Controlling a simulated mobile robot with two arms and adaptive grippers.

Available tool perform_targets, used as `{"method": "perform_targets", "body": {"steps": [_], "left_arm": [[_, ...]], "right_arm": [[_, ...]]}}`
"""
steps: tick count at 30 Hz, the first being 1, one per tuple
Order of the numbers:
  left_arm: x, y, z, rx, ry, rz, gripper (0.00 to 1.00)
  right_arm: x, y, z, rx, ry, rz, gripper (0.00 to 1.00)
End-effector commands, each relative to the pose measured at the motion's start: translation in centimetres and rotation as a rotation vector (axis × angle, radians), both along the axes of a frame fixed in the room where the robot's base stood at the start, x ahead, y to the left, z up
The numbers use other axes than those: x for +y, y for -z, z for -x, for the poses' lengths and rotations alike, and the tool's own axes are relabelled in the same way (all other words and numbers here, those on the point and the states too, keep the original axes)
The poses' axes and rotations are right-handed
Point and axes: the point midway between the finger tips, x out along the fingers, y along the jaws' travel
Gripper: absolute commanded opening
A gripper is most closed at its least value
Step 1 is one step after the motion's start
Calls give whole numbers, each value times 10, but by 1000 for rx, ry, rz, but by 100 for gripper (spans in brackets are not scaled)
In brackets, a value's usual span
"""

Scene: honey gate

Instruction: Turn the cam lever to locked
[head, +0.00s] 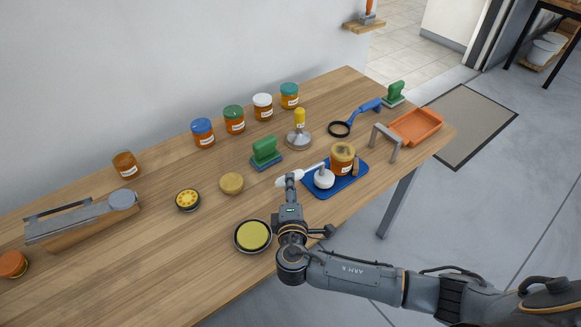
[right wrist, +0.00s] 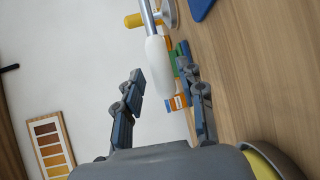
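The cam lever has a white handle (head: 296,178) that points left from a round white hub (head: 323,179). The hub sits on a blue base plate (head: 345,184), beside a honey jar (head: 342,158) with a yellowish lid. My right gripper (head: 290,180) is at the handle's outer end and partly covers it. In the right wrist view, the right gripper (right wrist: 160,75) is open. The white handle (right wrist: 158,66) shows between its two fingers, with gaps on both sides; contact is not visible. My left gripper is out of view.
A green-handled brush (head: 265,152) stands just behind the lever. A round yellow-topped tin (head: 253,236) lies close to my right wrist. Several lidded jars (head: 234,120) line the back. An orange tray (head: 416,126) and grey bracket (head: 385,138) stand at the right.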

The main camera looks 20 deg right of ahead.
Motion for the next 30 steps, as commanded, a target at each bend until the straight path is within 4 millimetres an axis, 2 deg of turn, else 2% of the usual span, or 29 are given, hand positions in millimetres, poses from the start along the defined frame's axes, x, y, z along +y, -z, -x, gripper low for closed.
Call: {"method": "perform_targets", "body": {"steps": [3,10,16,24,25,30], "left_arm": [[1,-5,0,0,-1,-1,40],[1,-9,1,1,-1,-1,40],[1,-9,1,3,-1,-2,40],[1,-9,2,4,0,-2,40],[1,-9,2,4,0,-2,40],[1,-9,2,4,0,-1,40]], "right_arm": [[-8,2,-27,-2,2,3,39],[-17,10,-62,0,1,0,39],[-21,14,-75,2,0,-3,39],[-21,14,-77,2,0,-4,39],[-21,14,-77,2,0,-4,37],[-21,14,-76,2,0,-4,3]]}}
